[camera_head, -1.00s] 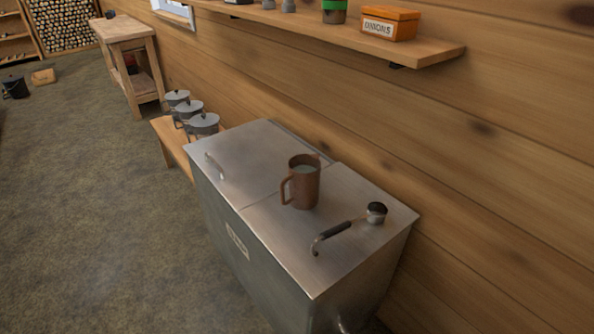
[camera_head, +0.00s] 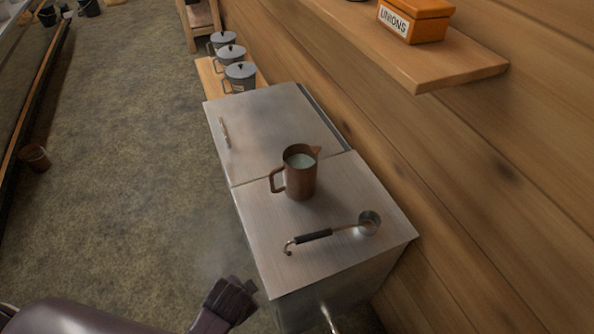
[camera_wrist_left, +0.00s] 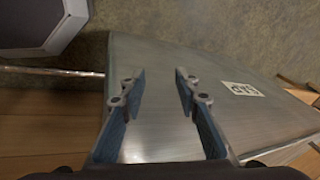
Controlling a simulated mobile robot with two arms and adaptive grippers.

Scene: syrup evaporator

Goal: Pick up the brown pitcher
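The brown pitcher (camera_head: 301,181) stands upright on the metal top of the evaporator cabinet (camera_head: 262,140), with its handle to the left and a pale content inside. My left gripper (camera_head: 245,290) shows at the bottom of the head view, in front of and lower than the cabinet's near corner, well apart from the pitcher. In the left wrist view my left gripper (camera_wrist_left: 158,82) has its two fingers spread with nothing between them, facing the cabinet's metal side with a "SAP" label (camera_wrist_left: 243,89). The pitcher is not in the wrist view. My right gripper is not in view.
A ladle (camera_head: 325,233) lies on the top close to the pitcher. Several lidded grey pots (camera_head: 238,76) stand on a bench behind the cabinet. A shelf (camera_head: 440,72) with an orange onions box (camera_head: 414,22) juts from the wall. The floor at left is open.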

